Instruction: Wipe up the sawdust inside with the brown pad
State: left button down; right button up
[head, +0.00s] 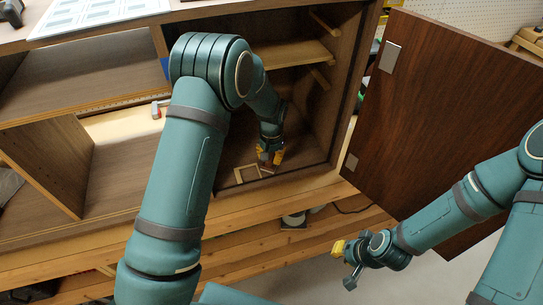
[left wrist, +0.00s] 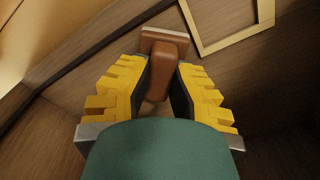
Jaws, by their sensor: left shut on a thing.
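The brown pad (left wrist: 165,37) is a block with a rounded handle. In the left wrist view, the yellow-padded fingers of my left gripper (left wrist: 158,90) are shut on its handle. In the head view, my left gripper (head: 269,157) is inside the open right compartment of the cabinet (head: 310,155), low over the floor near the front edge. The pad is small and mostly hidden there. I cannot make out the sawdust clearly in either view. My right gripper (head: 345,265) is open and empty, outside the cabinet and below the door.
A light wooden frame (head: 240,175) lies on the compartment floor beside the pad; it also shows in the left wrist view (left wrist: 204,45). A small shelf (head: 295,54) is above. The dark door (head: 440,110) stands open at the right. Side walls and the front lip bound the space.

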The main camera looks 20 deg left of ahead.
pick_arm(q)
jog(key=shift+r+p, duration=1.75)
jog(key=shift+r, duration=1.2)
jog(key=shift+r+p, duration=0.95)
jog(key=shift+r, duration=0.6)
jog(key=shift+f, duration=0.1)
